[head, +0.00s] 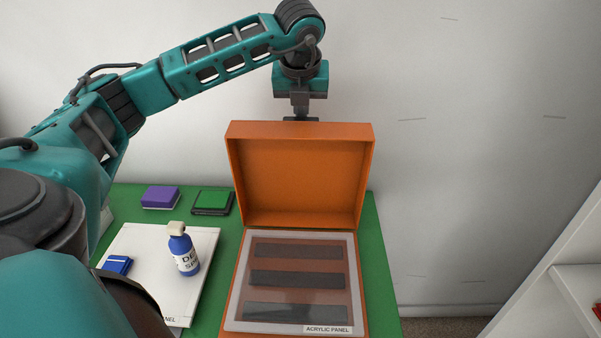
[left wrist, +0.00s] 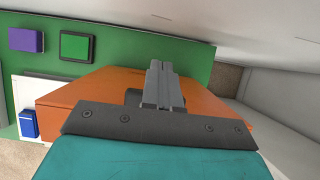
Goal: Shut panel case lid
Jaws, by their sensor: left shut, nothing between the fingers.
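The orange panel case stands on the green table, its lid (head: 300,180) raised upright at the back. A clear acrylic panel (head: 290,235) with a grey border and dark strips lies in the case base (head: 361,298). My left gripper (head: 300,119) is above and behind the lid's top edge, pointing down, with its fingertips partly hidden behind the lid. In the left wrist view the gripper's fingers (left wrist: 163,85) are together and empty, over the orange lid (left wrist: 70,92). I cannot tell whether they touch the lid. My right gripper is not in view.
A blue spray bottle (head: 184,250) and a small blue item (head: 117,265) are on a white panel (head: 208,240) left of the case. A purple block (head: 160,197) and a green-black block (head: 212,201) lie behind. A white wall is close behind; a shelf (head: 570,285) stands right.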

